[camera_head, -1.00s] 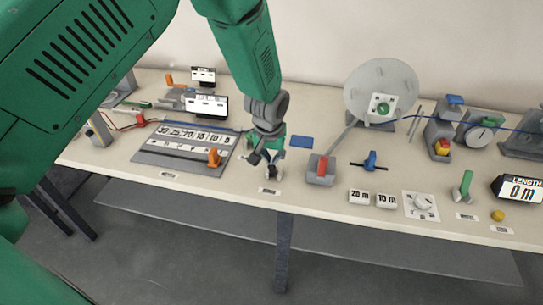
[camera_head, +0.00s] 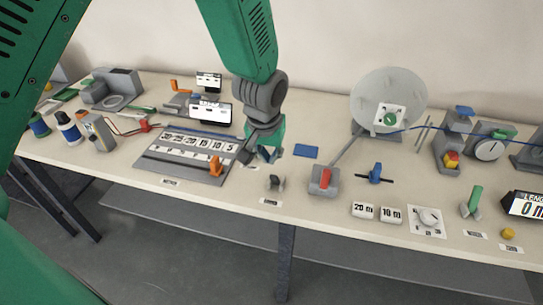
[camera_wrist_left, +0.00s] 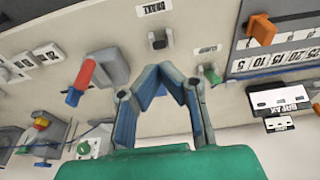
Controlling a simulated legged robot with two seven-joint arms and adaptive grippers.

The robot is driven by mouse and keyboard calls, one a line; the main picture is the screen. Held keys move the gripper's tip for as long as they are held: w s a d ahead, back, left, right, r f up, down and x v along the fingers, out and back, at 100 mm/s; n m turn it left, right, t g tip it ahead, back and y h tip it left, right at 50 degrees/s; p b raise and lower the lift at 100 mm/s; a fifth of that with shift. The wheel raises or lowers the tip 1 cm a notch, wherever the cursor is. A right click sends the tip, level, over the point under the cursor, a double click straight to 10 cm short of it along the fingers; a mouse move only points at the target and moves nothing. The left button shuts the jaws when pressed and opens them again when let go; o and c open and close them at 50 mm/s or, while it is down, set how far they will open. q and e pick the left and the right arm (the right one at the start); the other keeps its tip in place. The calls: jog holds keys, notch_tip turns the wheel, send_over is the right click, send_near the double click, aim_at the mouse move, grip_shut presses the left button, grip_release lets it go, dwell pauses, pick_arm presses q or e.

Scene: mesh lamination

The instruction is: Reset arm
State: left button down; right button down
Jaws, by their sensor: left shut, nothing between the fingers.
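My left arm comes in from the upper left. Its gripper (camera_head: 266,154) is over the table, behind a small dark lever switch (camera_head: 276,183), and apart from it. In the left wrist view, the gripper (camera_wrist_left: 165,72) has its fingertips together with nothing held. The dark lever switch also shows in that view (camera_wrist_left: 158,41), beyond the fingers, near a label (camera_wrist_left: 154,9). My right gripper is not in view.
A number board with an orange lever (camera_head: 215,166) lies left of the gripper. A grey box with a red lever (camera_head: 325,180) stands to the right, with a blue-handled valve (camera_head: 375,173) and a large disc (camera_head: 388,97) beyond. A blue plate (camera_head: 305,151) lies close by.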

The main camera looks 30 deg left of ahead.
pick_arm(q)
jog(key=shift+s+d+r, duration=0.1)
jog(key=shift+s+r, duration=0.05)
jog(key=s+a+f+m+g+b, duration=0.1)
jog(key=s+f+b, duration=0.2)
jog(key=s+f, duration=0.5)
jog(key=s+a+f+b, duration=0.1)
jog(key=s+f+b, duration=0.2)
jog(key=f, duration=0.8)
jog(key=s+f+m+g+b, duration=0.1)
jog(key=s+f+b, duration=0.5)
jog(key=s+f, duration=0.7)
jog(key=s+a+m, duration=0.1)
jog(key=s, duration=0.3)
jog(key=shift+h, duration=0.3)
jog(key=shift+w, duration=0.1)
